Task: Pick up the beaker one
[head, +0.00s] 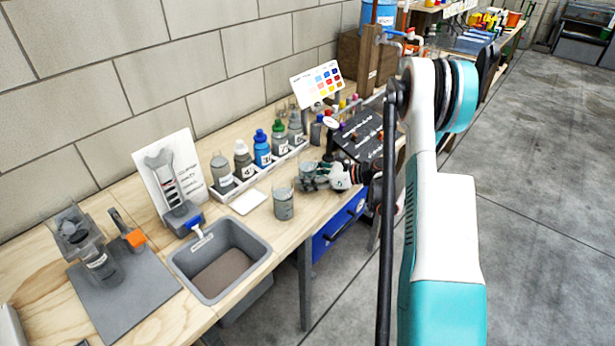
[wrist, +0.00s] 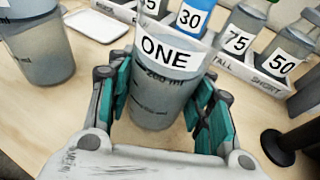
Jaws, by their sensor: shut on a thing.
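The beaker labelled ONE (wrist: 160,85) stands between my gripper's fingers in the wrist view, with cloudy grey liquid inside. It shows in the head view (head: 309,174) partly hidden by my gripper. My gripper (wrist: 163,110) is shut on the beaker, one teal-padded finger on each side. In the head view my gripper (head: 318,178) reaches in from the right, low over the bench. I cannot tell whether the beaker's base touches the bench.
A second beaker (wrist: 35,45) stands left of it, also in the head view (head: 284,201). Numbered bottles stand behind in a tray (wrist: 237,75). A white tile (head: 248,201) and a grey sink (head: 220,262) lie to the left. A dark board (head: 362,133) is behind right.

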